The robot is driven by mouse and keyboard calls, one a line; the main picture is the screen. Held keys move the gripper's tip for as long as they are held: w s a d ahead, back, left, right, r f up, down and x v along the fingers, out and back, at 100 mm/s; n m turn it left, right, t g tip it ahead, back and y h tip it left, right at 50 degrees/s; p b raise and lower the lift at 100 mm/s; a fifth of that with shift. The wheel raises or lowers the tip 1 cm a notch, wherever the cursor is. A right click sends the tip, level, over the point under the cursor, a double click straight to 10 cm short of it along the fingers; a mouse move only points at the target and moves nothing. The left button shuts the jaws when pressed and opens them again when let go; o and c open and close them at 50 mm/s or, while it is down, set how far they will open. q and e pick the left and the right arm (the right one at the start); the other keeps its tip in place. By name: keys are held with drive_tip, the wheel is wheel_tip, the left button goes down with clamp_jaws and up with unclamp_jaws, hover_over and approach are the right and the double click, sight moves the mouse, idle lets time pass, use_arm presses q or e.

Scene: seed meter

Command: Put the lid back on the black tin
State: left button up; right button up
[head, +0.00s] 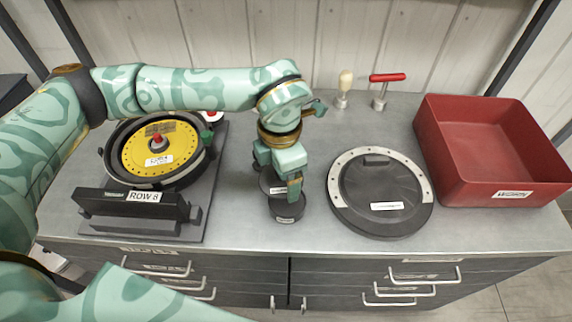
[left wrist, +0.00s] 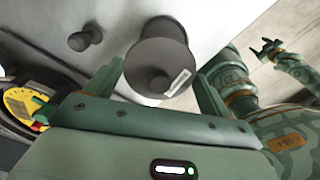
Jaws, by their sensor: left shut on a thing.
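The black tin (head: 287,208), a short dark cylinder with a white label, stands on the bench near its front edge, left of the large black disc. My left gripper (head: 281,185) points down just above it. It is shut on a dark round piece, the lid (head: 270,181), whose edge shows at the fingers; the fingers hide much of it. I cannot tell whether the lid touches the tin. In the left wrist view, dark round parts (left wrist: 157,70) show between the fingers, with a pale label. My right gripper (left wrist: 273,50) looks small at the upper right there, clear of the bench.
A seed meter with a yellow plate (head: 160,160) stands left, behind a "ROW 8" block (head: 140,205). A large black disc with a pale ring (head: 382,230) lies right. An empty-looking red bin (head: 485,150) is far right. Two handled tools (head: 380,92) stand behind.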

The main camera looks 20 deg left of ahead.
use_arm(q)
drive_tip(key=n, duration=0.1)
drive_tip(key=d+n, duration=0.1)
drive_tip(key=n, duration=0.1)
drive_tip(key=shift+w+f+n, duration=0.1)
drive_tip(key=shift+w+n, duration=0.05)
drive_tip(key=shift+n, duration=0.15)
wheel_tip(320, 180, down, 4)
drive_tip(key=b, duration=0.3)
drive_tip(key=shift+f, duration=0.15)
drive_tip(key=shift+f+b, duration=0.55)
drive_tip(key=shift+f, duration=0.5)
drive_tip(key=shift+d+r+p, duration=0.1)
drive_tip(key=shift+p, duration=0.25)
drive_tip(key=shift+f, duration=0.2)
idle(0.6)
idle(0.6)
drive_tip(key=o, duration=0.9)
